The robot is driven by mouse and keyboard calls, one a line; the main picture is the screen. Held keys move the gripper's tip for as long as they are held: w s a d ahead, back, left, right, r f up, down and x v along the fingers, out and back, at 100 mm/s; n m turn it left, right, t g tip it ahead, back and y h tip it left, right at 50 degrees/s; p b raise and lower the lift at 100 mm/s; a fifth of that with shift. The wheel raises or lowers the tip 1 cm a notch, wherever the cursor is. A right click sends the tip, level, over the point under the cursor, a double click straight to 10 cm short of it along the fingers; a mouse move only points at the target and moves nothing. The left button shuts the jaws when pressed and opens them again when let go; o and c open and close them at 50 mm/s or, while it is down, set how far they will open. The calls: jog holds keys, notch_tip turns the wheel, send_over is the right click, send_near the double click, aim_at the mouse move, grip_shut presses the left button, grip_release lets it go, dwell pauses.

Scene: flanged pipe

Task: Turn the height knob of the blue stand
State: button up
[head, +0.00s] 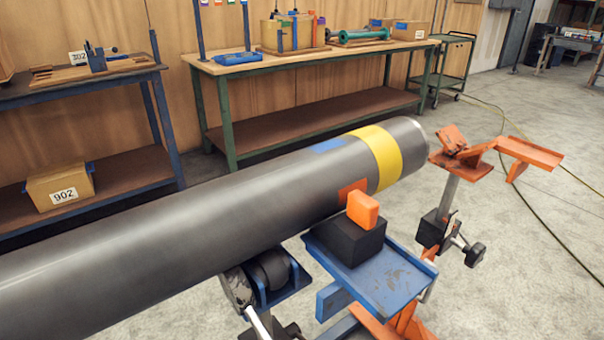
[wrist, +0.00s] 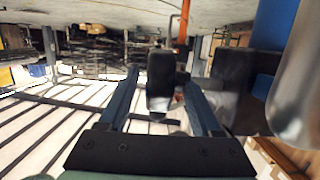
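The blue stand (head: 295,285) carries the pipe (head: 200,210) on dark rollers (head: 268,270), with a silver post and a dark collar at the bottom edge of the head view. I cannot make out its height knob in the head view. In the wrist view, the two blue fingers of my gripper (wrist: 160,82) are apart. A dark knob-like part (wrist: 160,75) shows between them, with a gap beside the left finger. I cannot tell whether either finger touches it. A larger dark block (wrist: 235,85) is just to its right. My gripper is not visible in the head view.
A blue tray (head: 395,290) holds a black block (head: 345,242) with an orange piece (head: 362,210) beside the pipe. An orange stand (head: 462,165) with its own dark knob (head: 475,255) stands at right. Workbenches (head: 300,65) line the wall. A yellow cable (head: 560,165) crosses open floor.

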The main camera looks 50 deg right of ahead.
dwell(0.5)
jog(key=p+v, duration=0.6)
jog(key=v, duration=0.7)
jog(key=shift+p, duration=0.4)
